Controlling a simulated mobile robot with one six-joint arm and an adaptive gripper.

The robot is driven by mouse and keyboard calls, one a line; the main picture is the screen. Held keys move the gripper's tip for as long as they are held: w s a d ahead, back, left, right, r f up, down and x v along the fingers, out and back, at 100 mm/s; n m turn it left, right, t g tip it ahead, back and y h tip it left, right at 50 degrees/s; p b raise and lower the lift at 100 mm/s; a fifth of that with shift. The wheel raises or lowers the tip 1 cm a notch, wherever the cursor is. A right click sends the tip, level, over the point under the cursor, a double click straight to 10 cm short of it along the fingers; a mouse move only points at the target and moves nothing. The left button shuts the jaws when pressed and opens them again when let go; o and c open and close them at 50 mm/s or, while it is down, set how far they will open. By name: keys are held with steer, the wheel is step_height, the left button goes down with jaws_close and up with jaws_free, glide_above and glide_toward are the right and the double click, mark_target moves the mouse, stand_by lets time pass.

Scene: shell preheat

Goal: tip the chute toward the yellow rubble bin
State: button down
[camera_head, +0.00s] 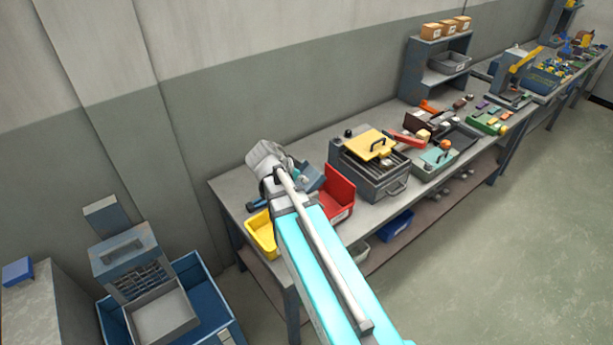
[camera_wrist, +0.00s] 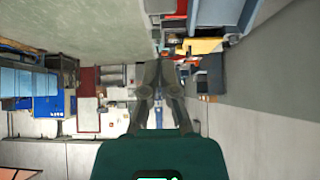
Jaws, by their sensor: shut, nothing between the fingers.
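The yellow bin (camera_head: 261,236) stands at the near left end of the bench in the head view, partly covered by my arm. The red bin (camera_head: 341,190) stands to its right. A blue-grey piece (camera_head: 313,177), which looks like the chute, shows behind my arm between the two bins; its tilt cannot be told. My gripper (camera_wrist: 159,78) is shut and empty in the wrist view. It is hidden in the head view, where my arm reaches over the bin end of the bench. In the wrist view a yellow patch (camera_wrist: 203,46) lies beyond the fingers, too unclear to name.
A grey box with a yellow lid plate (camera_head: 370,144) stands right of the red bin. Trays and tools fill the bench (camera_head: 225,190) farther along. A blue crate (camera_head: 199,277) stands on the floor at left. The floor (camera_head: 520,230) right of the bench is clear.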

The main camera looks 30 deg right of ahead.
steer(key=shift+a+f+p+v, duration=0.15)
steer(key=shift+p+v, duration=0.3)
steer(key=shift+v, duration=0.45)
steer(key=shift+a+f+p+v, duration=0.15)
steer(key=shift+p+v, duration=0.3)
steer(key=shift+v, duration=0.5)
steer(key=shift+a+f+p+v, duration=0.15)
steer(key=shift+p+v, duration=0.3)
steer(key=shift+v, duration=0.45)
steer(key=s+a+f+n+y+b, duration=0.4)
steer(key=f+n+b, duration=0.2)
steer(key=f+n, duration=0.2)
steer(key=s+a+f+n+g+y+b, duration=0.1)
steer(key=s+a+f+n+y+b, duration=0.3)
steer(key=f, duration=0.5)
steer(key=shift+s+a+n+g+b, duration=0.3)
steer(key=shift+a+n+b, duration=0.5)
steer(key=shift+n+b, duration=0.85)
steer(key=shift+n+p, duration=0.25)
steer(key=shift+p, duration=0.05)
